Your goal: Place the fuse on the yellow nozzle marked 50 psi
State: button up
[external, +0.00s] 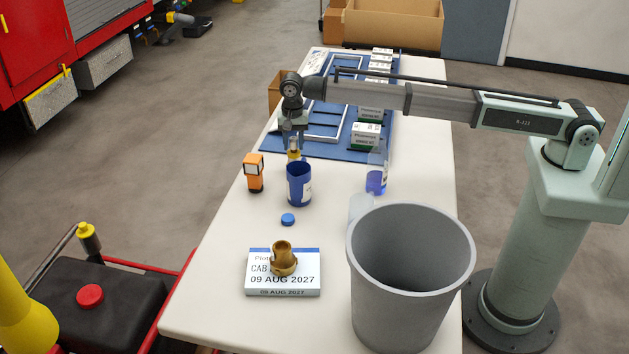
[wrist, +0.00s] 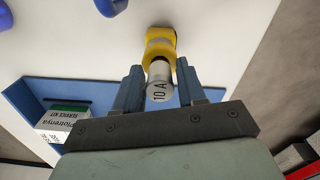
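The fuse (wrist: 159,82) is a silver cylinder marked "10 A". In the wrist view it lies between the two fingers of my gripper (wrist: 160,78), with a narrow gap seeming to show on each side. The yellow nozzle (wrist: 161,42) is just beyond the fuse's far end, in line with it; I cannot tell whether the fuse rests on it. In the external view my gripper (external: 293,140) points down over the yellow nozzle (external: 293,155), behind the blue cup. No 50 psi mark is readable. The fuse is hard to make out there.
A blue cup (external: 299,186) stands close in front of the nozzle, with an orange device (external: 254,172) to its left. A brass fitting (external: 283,258) sits on a white box, beside a large grey bin (external: 370,310). Kit boxes (external: 366,137) stand behind.

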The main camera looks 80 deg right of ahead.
aim_at(293, 138)
jog(key=shift+o, duration=1)
jog(key=shift+r, duration=0.1)
notch_tip(293, 138, up, 12)
